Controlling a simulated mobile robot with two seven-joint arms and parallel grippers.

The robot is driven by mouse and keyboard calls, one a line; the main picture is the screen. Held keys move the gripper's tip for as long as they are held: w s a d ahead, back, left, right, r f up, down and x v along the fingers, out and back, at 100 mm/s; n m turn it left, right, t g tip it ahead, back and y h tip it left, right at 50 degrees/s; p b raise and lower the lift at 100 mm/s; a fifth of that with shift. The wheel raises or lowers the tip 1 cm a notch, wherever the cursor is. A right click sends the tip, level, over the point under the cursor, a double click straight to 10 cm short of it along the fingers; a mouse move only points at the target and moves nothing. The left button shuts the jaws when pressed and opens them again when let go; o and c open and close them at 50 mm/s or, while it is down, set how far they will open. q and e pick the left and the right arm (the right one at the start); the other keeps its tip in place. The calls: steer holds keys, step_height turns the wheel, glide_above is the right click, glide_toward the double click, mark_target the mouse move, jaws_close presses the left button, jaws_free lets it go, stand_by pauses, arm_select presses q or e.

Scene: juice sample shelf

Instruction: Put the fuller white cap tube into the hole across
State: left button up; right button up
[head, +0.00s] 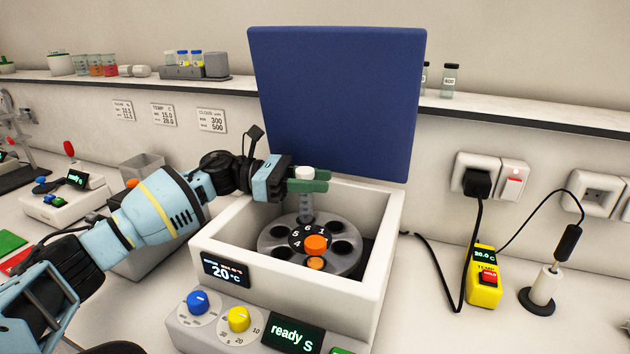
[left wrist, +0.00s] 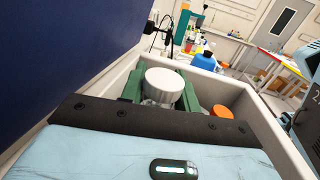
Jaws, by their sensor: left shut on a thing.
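A clear tube with a white cap (head: 305,173) is upright between the green fingers of my left gripper (head: 307,183), which is shut on it. The white cap also shows large in the left wrist view (left wrist: 165,84). The tube's lower end is at the back of the grey rotor (head: 268,243), behind the number 6; I cannot tell how deep it sits in a hole there. Dark empty holes show at the sides. My right gripper is not in view.
The rotor lies inside a white box (head: 240,293) with raised walls and an open blue lid (head: 335,100) behind. A control panel (head: 290,333) stands in front. A yellow temperature meter (head: 484,278) is at the right.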

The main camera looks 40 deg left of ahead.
arm_select(q)
steer(key=shift+f, duration=0.2)
steer(key=shift+r, duration=0.25)
stand_by(0.3)
steer(key=o, duration=1.1)
steer(key=shift+r, duration=0.1)
steer(key=shift+o, duration=0.2)
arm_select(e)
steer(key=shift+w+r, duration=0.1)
arm_select(q)
steer(key=s+d+r+b, duration=0.2)
steer(key=s+d, duration=0.2)
steer(key=s, duration=0.3)
steer(key=s+d+r+b, duration=0.2)
steer(key=s+d+r, duration=0.1)
steer(key=s, duration=0.3)
steer(key=shift+s+d, duration=0.4)
steer(key=shift+d, duration=0.1)
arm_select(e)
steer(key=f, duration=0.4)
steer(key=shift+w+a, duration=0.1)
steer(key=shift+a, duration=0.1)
